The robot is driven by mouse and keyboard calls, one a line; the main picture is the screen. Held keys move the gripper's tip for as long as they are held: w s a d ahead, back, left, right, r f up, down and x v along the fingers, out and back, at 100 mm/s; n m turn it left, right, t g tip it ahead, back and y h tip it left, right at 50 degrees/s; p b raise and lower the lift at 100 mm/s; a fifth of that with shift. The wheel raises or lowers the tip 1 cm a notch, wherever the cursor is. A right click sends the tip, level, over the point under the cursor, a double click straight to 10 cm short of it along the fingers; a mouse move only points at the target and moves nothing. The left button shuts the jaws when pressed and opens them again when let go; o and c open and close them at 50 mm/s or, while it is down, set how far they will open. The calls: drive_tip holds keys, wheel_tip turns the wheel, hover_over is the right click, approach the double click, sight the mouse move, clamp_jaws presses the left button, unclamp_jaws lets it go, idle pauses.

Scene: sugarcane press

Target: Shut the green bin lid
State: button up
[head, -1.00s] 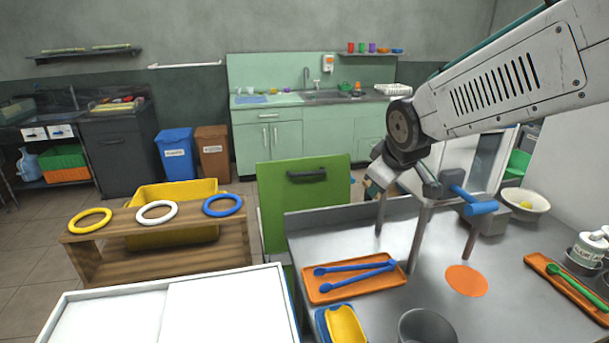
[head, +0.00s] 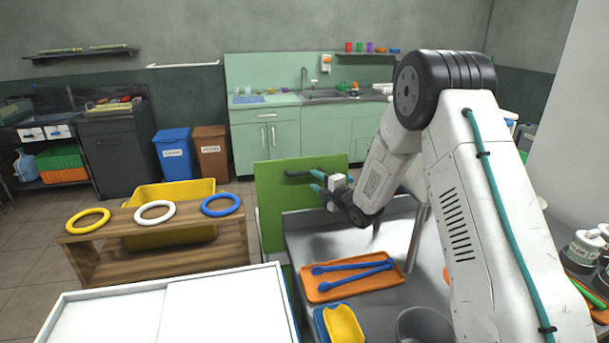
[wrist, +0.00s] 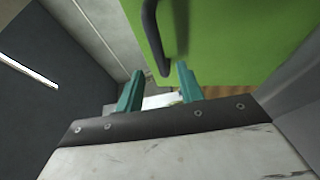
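The green bin lid (head: 275,205) stands upright at the left end of the metal counter, its face toward me. It carries a dark bar handle (head: 296,174) near its top, partly hidden by my gripper. In the wrist view, the green lid (wrist: 235,40) fills the upper right, and the handle (wrist: 150,25) reaches down to between the teal fingertips as seen in the picture. My gripper (head: 317,181) is open, its fingers apart (wrist: 160,72), close to the handle. I cannot tell whether it touches the handle. The bin's body is mostly hidden.
An orange tray (head: 325,293) with blue tongs lies on the metal counter (head: 312,228) below my arm. A wooden stand (head: 110,250) with coloured rings and a yellow crate (head: 170,192) are left of the lid. A white-topped cabinet (head: 150,305) stands in front.

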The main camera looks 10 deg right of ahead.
sight(306, 174)
drive_tip(key=x, duration=0.7)
drive_tip(key=shift+w+a, duration=0.1)
drive_tip(key=shift+w, duration=0.1)
